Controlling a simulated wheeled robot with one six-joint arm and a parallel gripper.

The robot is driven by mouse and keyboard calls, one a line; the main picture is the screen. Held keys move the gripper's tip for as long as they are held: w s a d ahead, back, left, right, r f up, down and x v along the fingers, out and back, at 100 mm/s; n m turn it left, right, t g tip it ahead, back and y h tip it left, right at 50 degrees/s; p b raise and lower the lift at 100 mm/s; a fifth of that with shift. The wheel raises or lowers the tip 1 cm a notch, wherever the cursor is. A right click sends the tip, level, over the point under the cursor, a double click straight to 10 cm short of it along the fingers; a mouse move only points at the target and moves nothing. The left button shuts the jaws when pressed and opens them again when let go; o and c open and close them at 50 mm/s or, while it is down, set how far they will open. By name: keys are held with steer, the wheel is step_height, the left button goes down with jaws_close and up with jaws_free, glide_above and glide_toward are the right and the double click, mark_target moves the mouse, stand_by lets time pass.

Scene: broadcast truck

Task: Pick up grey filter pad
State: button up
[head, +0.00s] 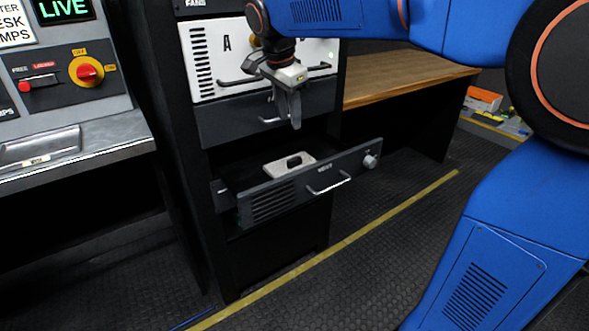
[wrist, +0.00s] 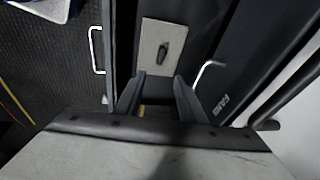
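The grey filter pad (head: 301,168) is a light grey flat rectangle with a dark grip on top. It lies in the open drawer (head: 258,206) of the black rack. In the wrist view the pad (wrist: 152,62) shows past my fingertips, its dark grip (wrist: 163,52) near its middle. My gripper (head: 295,124) hangs above the drawer with its fingers pointing down, apart from the pad. In the wrist view my gripper (wrist: 160,82) has its two fingers spread with an empty gap between them.
The drawer front has a bar handle (head: 328,187) and a round knob (head: 371,161). Closed panels with handles (head: 262,62) stand just above and behind my gripper. A wooden desk (head: 400,76) is at right, a control console (head: 75,130) at left. Floor in front is clear.

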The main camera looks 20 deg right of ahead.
glide_above(294, 159)
steer(key=s, duration=0.2)
steer(key=f, duration=1)
steer(key=shift+w+a+f, duration=0.2)
steer(key=shift+a+f, duration=0.05)
steer(key=shift+a, duration=0.05)
steer(key=shift+a+x, duration=0.15)
steer(key=shift+x, duration=1.15)
steer(key=shift+a+x, duration=0.1)
steer(key=shift+x, duration=1.2)
jaws_close()
